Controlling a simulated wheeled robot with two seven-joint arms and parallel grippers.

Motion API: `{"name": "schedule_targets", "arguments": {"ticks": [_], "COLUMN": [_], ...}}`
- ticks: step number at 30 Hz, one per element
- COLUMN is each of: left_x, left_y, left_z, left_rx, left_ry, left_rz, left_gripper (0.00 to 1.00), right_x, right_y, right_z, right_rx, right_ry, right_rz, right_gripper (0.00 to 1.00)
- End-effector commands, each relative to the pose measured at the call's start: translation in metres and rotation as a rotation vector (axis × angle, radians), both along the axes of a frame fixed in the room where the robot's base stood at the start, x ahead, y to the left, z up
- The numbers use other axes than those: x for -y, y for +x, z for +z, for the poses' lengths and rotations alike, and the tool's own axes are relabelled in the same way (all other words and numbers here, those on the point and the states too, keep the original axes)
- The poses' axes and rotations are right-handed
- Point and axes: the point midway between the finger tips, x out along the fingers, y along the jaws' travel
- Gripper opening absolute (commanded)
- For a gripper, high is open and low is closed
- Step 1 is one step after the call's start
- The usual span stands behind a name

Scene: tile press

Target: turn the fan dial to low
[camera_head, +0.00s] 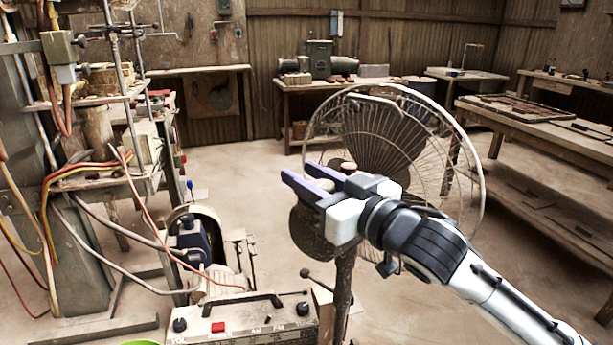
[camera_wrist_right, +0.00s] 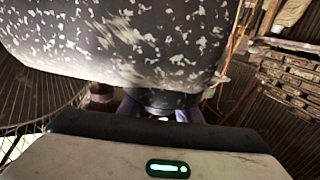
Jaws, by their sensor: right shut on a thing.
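The fan stands in the middle of the head view, with a round wire guard (camera_head: 478,165) and a dark, worn motor housing (camera_head: 308,232) on a pole. My right gripper (camera_head: 298,172) is at the top of this housing, its purple fingers pointing left. In the right wrist view the speckled housing (camera_wrist_right: 130,40) fills the upper part. A dark round dial (camera_wrist_right: 155,99) shows against it, between the purple fingers, which are shut on it. The gripper hides much of the dial, and its setting cannot be read. My left gripper is not in view.
A control box (camera_head: 245,322) with knobs and a red button stands at the front. A machine rack (camera_head: 75,235) with hoses is on the left. A workbench (camera_head: 290,85) is at the back, and a long table (camera_head: 540,125) at the right. Floor around the fan is open.

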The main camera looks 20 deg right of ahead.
Motion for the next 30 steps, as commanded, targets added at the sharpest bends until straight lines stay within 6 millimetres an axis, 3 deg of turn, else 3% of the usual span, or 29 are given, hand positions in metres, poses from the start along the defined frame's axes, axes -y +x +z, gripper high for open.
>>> {"name": "schedule_targets", "arguments": {"ticks": [12,21,30], "left_x": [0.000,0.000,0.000], "left_y": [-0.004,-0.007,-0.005], "left_z": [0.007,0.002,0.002], "left_rx": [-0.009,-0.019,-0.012], "left_ry": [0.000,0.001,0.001], "left_rz": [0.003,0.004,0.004], "left_gripper": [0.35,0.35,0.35], "right_x": [0.007,0.017,0.023], "right_y": [0.002,0.003,0.003], "right_z": [0.001,-0.002,-0.002], "right_rx": [-0.006,-0.006,-0.003], "right_ry": [0.011,0.007,0.001], "right_rz": [-0.261,-0.476,-0.599], "right_gripper": [0.08,0.08,0.08]}}
